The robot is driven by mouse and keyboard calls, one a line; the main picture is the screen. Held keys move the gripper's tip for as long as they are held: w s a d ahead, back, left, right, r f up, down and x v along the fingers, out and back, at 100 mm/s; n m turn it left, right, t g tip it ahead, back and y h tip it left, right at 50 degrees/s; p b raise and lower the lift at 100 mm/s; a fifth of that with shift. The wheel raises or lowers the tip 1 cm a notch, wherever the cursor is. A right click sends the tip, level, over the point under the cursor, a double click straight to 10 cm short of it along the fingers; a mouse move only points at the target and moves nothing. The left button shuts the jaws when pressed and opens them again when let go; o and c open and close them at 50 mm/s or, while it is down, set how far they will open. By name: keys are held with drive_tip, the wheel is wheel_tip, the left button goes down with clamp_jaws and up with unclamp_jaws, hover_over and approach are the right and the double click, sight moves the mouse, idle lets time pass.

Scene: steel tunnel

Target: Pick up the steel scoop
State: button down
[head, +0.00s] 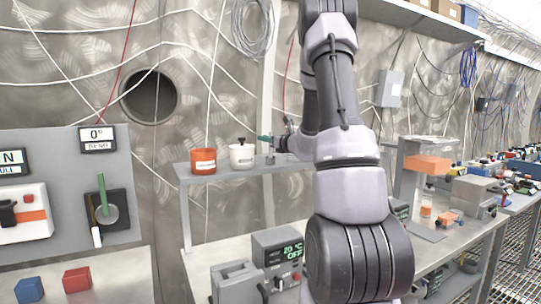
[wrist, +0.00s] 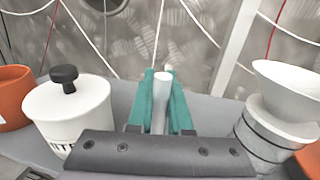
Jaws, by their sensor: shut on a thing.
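My gripper (wrist: 163,112) has teal fingers shut on a pale, shiny metal rod, which looks like the handle of the steel scoop (wrist: 161,90). The handle shows between the fingers in the wrist view; its lower part is hidden by the fingers and gripper body. In the head view my gripper (head: 264,138) is over the raised shelf (head: 225,172), just right of the white lidded jar (head: 241,156). A small grey piece shows below the fingertips there; I cannot tell whether it is part of the scoop or whether it touches the shelf.
An orange pot (head: 203,161) stands left of the white jar. In the wrist view a white funnel-shaped dish (wrist: 287,92) on a grey cylinder stands close on the right. A digital readout unit (head: 278,250) is on the bench below.

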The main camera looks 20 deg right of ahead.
drive_tip(key=shift+r, duration=0.15)
idle(0.5)
wheel_tip(320, 180, up, 10)
idle(0.4)
idle(1.1)
